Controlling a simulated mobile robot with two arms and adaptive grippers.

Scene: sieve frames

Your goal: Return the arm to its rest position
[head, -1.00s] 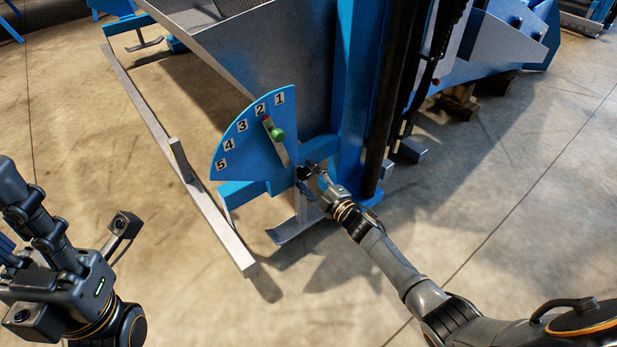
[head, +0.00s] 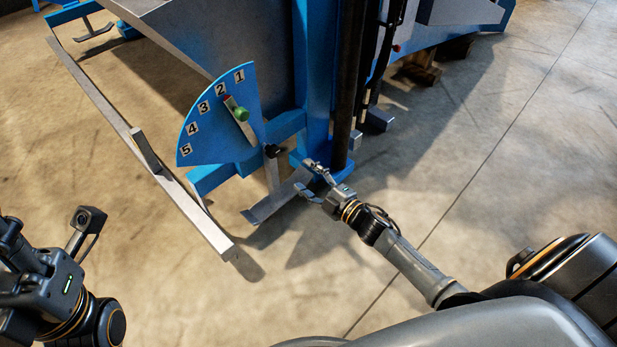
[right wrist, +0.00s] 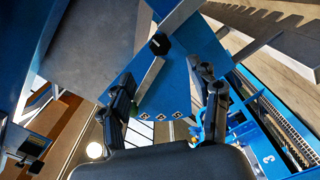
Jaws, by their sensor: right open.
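My right gripper (head: 304,177) is open and empty in the head view, just right of and below the black pivot knob (head: 272,151), clear of it. In the right wrist view its two fingers (right wrist: 166,78) stand apart with the blue dial plate beyond them. The blue dial plate (head: 215,135) carries numbers 1 to 5. Its lever (head: 245,128), with a green knob (head: 241,114) and a red tip, points at about 2. My left gripper (head: 12,255) is at the left edge, partly cut off; its fingers cannot be judged.
The blue machine post (head: 314,90) stands behind my right gripper. A long grey rail (head: 185,195) runs along the machine's left side, and a grey foot plate (head: 270,205) lies below the dial. Concrete floor (head: 480,200) to the right is open.

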